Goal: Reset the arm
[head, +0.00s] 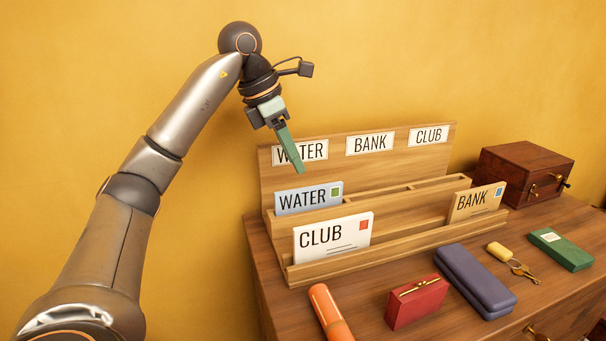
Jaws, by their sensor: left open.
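My left arm (130,215) rises from the lower left and bends at a dark round joint near the top. My left gripper (292,150) points down and to the right, with its green fingers overlapping the WATER label on the wooden letter rack (420,235) behind. The gripper is open and holds nothing that I can see. The fingers line up one behind the other, so the gap between them is hidden. My right gripper is not in view.
The rack holds a WATER envelope (296,199), a CLUB envelope (345,236) and a BANK envelope (478,203). In front lie an orange cylinder (328,310), red purse (415,302), purple case (475,280), keys (520,268) and green box (562,248). A wooden chest (515,172) stands right.

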